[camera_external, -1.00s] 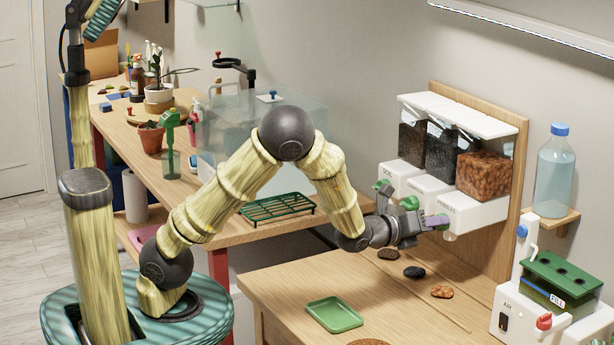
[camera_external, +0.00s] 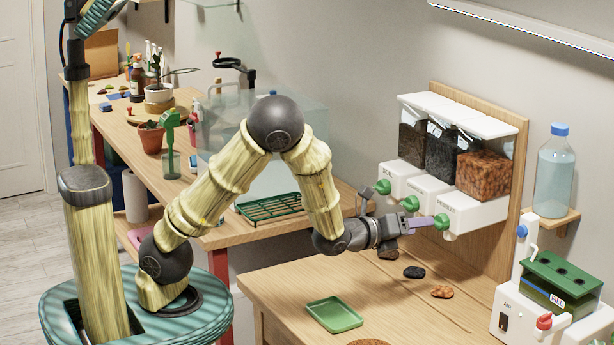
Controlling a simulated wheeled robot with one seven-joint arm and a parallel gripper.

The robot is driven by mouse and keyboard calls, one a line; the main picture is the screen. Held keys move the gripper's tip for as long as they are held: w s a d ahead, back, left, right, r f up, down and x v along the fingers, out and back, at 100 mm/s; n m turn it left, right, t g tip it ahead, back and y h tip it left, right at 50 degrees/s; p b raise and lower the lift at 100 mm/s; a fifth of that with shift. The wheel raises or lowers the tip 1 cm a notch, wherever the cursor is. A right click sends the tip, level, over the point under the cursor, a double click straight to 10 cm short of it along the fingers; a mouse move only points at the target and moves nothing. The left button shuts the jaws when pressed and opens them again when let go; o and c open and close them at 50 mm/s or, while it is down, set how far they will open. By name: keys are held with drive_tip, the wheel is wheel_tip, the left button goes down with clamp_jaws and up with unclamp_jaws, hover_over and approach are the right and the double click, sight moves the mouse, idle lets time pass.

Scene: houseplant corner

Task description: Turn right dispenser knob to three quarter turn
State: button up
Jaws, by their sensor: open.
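The dispenser on the wooden back panel has a row of white boxes with green knobs under clear bins. The right dispenser knob (camera_external: 441,222) is green and sits on the front of the right white box (camera_external: 472,215), below the bin of reddish pebbles (camera_external: 484,175). The middle knob (camera_external: 410,203) and left knob (camera_external: 383,187) are in clear view. My gripper (camera_external: 428,223) is open, with its purple-grey fingertips close in front of the right knob. I cannot tell whether they touch it or how far it is turned.
Dark and reddish stones (camera_external: 442,292) and a green tray (camera_external: 334,314) lie on the wooden bench below. A water bottle (camera_external: 556,172) stands on a small shelf at right. A white machine with a green rack (camera_external: 562,280) is at front right.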

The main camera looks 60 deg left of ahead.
drive_tip(key=s+r+b, duration=0.1)
drive_tip(key=s+b, duration=1.1)
drive_tip(key=shift+r, duration=0.25)
idle(0.5)
drive_tip(key=shift+a, duration=0.1)
idle(0.4)
